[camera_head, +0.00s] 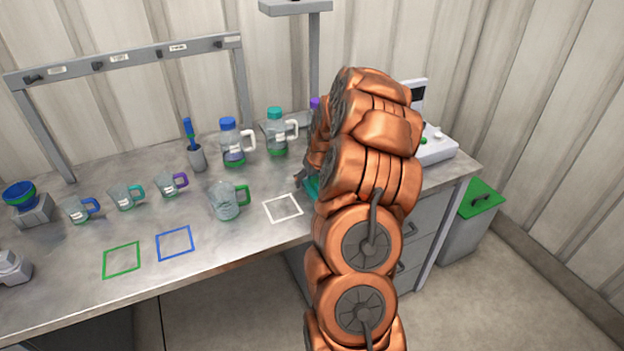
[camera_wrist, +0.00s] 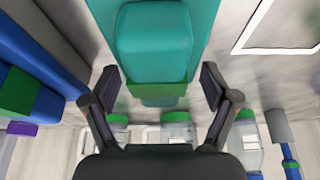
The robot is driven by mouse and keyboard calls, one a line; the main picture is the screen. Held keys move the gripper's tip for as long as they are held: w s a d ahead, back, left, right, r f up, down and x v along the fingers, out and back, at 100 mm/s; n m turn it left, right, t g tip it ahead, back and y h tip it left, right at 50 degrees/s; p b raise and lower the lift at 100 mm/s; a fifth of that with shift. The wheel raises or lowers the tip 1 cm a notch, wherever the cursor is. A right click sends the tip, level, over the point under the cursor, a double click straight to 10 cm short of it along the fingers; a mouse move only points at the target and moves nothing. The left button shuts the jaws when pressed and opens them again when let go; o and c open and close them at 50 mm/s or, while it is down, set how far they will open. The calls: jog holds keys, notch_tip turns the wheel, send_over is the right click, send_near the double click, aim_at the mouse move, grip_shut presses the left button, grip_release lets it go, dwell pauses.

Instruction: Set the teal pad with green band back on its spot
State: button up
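The teal pad with a green band shows in the wrist view as a teal block (camera_wrist: 155,40) with a green strip (camera_wrist: 158,90) at its near end. A wider teal part lies beneath it. My gripper (camera_wrist: 160,87) is open, with one finger on each side of the block and a visible gap at the sides. In the head view my arm hides the gripper and most of the pad; only a teal sliver (camera_head: 311,188) shows. A white square outline (camera_head: 283,208) is on the bench beside it, also in the wrist view (camera_wrist: 243,48).
A blue item with a green block (camera_wrist: 18,92) lies close left of my gripper in the wrist view. Mugs, a green-handled jug (camera_head: 224,203) and bottles (camera_head: 230,140) stand on the bench. Green (camera_head: 121,260) and blue (camera_head: 174,243) outlines lie on clear bench at the front.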

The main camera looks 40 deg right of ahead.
aim_at(318, 182)
dwell(0.3)
jog(key=shift+r, duration=0.2)
jog(key=shift+b+v, duration=1.5)
jog(key=shift+v, duration=4.5)
jog(key=s+a+r+n+g+y, duration=0.1)
jog(key=s+a, duration=0.2)
jog(key=a, duration=0.9)
jog(key=s+a+r+n+g+y, duration=0.15)
jog(key=s+a, duration=0.25)
jog(key=a, duration=0.8)
jog(key=s+a+g, duration=0.1)
jog(key=s+a, duration=0.3)
jog(key=s, duration=0.3)
jog(key=s+a+f+n+g, duration=0.1)
jog(key=s+a, duration=0.3)
jog(key=s, duration=0.4)
jog(key=s+a+g+h, duration=0.1)
jog(key=s+a, duration=0.4)
jog(key=s, duration=0.2)
jog(key=shift+s+f+g, duration=0.25)
jog(key=shift+f+g, duration=0.05)
jog(key=shift+g, duration=0.05)
jog(key=shift+a, duration=0.15)
